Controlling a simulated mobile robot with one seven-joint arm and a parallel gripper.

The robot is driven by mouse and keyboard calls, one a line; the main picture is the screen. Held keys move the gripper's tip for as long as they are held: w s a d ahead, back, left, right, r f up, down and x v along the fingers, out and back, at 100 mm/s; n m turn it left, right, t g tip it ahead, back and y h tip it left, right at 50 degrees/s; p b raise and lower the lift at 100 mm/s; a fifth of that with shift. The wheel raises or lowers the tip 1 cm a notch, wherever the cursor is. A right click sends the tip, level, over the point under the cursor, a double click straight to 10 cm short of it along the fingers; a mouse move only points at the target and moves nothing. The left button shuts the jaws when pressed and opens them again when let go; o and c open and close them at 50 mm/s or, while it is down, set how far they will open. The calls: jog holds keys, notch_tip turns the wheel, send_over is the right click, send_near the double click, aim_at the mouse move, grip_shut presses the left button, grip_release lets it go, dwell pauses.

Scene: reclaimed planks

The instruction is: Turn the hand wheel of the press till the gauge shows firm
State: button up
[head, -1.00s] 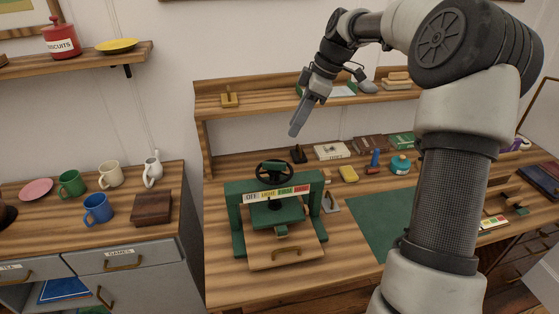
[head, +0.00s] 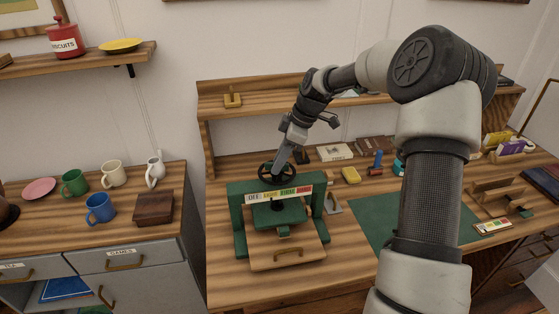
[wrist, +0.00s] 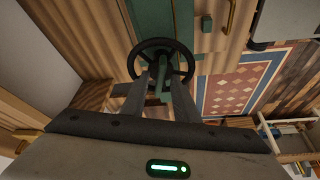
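The press (head: 236,218) is a green frame on the wooden bench, with a dark spoked hand wheel (head: 264,172) on top. The gauge strip (head: 279,195) on its front has white, yellow, green and red bands. "OFF" is readable, but I cannot make out a pointer. My gripper (head: 276,172) points down at the wheel, its tips overlapping it in the head view. In the wrist view the wheel (wrist: 136,61) lies at the fingertips, and my gripper (wrist: 161,75) has its two fingers apart over it. I cannot tell whether they touch the wheel.
A wooden board with a handle (head: 288,258) sits at the press's foot. A yellow block (head: 350,175) and a green mat (head: 365,225) lie to its right. The back shelf (head: 240,112) stands behind. A grey cabinet (head: 150,268) with mugs is to the left.

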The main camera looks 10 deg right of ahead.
grip_shut()
jog(key=shift+m, duration=0.3)
jog(key=m+b, duration=0.1)
jog(key=m, duration=0.1)
jog(key=m+t+h+b, duration=0.1)
jog(key=m+b, duration=0.1)
jog(key=shift+s+a+f+t, duration=0.1)
jog(key=shift+s+t, duration=0.05)
jog(key=shift+t, duration=0.15)
jog(key=shift+a+m+t+h+b, duration=0.1)
jog(key=shift+m+t+h+b, duration=0.35)
jog(key=shift+m, duration=0.9)
jog(key=shift+m+t+h+b, duration=0.2)
jog(key=shift+m+b, duration=0.45)
jog(key=shift+m, duration=0.7)
grip_release()
